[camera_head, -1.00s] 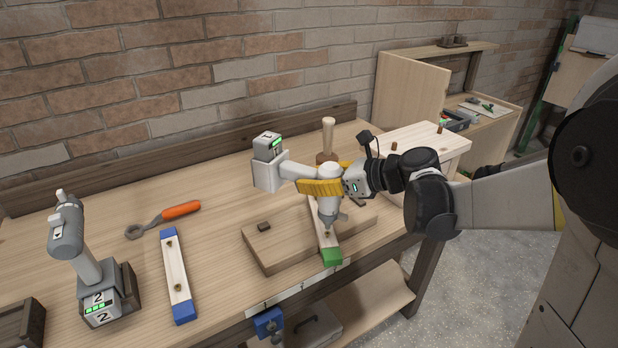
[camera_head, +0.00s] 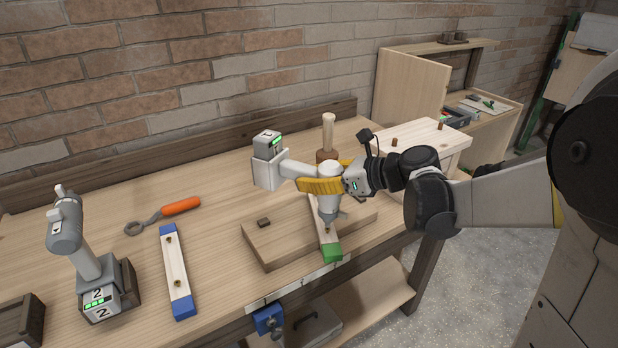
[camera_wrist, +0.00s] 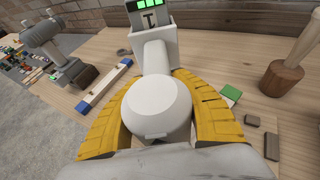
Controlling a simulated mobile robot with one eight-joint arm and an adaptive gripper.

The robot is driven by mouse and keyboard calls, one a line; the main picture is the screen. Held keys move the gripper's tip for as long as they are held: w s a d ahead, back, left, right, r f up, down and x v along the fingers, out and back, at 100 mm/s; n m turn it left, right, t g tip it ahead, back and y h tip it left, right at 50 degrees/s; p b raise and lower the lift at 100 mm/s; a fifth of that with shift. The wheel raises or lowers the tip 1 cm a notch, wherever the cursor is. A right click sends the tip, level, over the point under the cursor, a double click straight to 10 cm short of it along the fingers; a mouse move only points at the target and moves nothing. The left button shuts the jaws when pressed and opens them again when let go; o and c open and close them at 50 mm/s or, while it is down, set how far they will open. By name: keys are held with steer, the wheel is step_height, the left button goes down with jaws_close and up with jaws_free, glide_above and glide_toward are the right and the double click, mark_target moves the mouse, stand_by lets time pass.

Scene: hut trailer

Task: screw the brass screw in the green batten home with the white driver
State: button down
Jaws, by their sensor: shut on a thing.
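My gripper (camera_head: 334,179) is shut on the white driver (camera_head: 268,172); its yellow fingers clasp the round white body, which also fills the middle of the wrist view (camera_wrist: 158,105). The driver's nose points down over the batten with the green end (camera_head: 332,253), which lies on a wooden board. A small brass screw (camera_head: 327,230) shows on the batten, just in front of the nose. I cannot tell whether the tip touches a screw. In the wrist view the driver's body hides the tip, and only the batten's green end (camera_wrist: 231,93) shows.
A grey driver (camera_head: 66,228) stands at left beside a blue-ended batten (camera_head: 176,275). An orange-handled tool (camera_head: 180,206) lies behind it. A wooden mallet (camera_head: 328,135) stands behind my gripper. A dark small block (camera_head: 263,222) lies on the board (camera_head: 275,243).

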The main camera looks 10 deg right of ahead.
steer(key=shift+f+b, duration=0.3)
steer(key=shift+f, duration=0.15)
steer(key=shift+f+b, duration=0.4)
steer(key=shift+f, duration=0.15)
stand_by(1.4)
